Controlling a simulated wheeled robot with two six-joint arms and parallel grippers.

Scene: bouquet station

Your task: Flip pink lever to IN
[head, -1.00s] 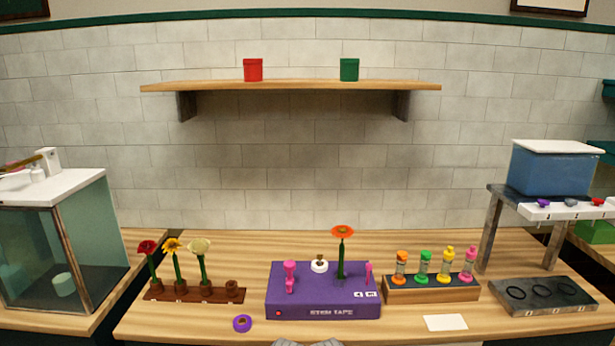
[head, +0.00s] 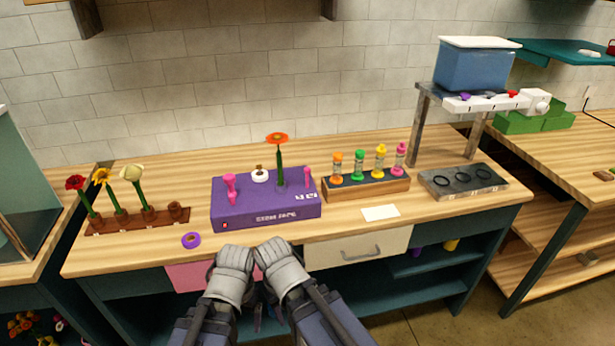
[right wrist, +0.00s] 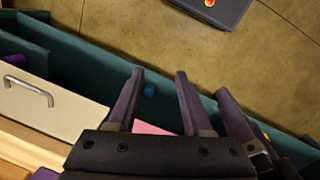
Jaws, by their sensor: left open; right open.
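The purple stem-tape machine (head: 265,212) sits on the bench left of centre in the head view. A larger pink upright piece (head: 229,188) stands at its left end, and a slimmer pink lever (head: 308,176) stands upright at its right end. Small white labels below the slim lever are too small to read. An orange flower (head: 278,145) stands upright in the machine. My left gripper (head: 203,315) and right gripper (head: 322,308) hang in front of the bench, below the machine and apart from it. The right gripper (right wrist: 156,75) is open and empty in the right wrist view.
A flower rack (head: 135,222) and purple tape roll (head: 191,240) lie left of the machine. A bottle rack (head: 367,187), white card (head: 380,213) and grey ring tray (head: 465,191) are right of it. A cream drawer (head: 358,249) is below the bench top.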

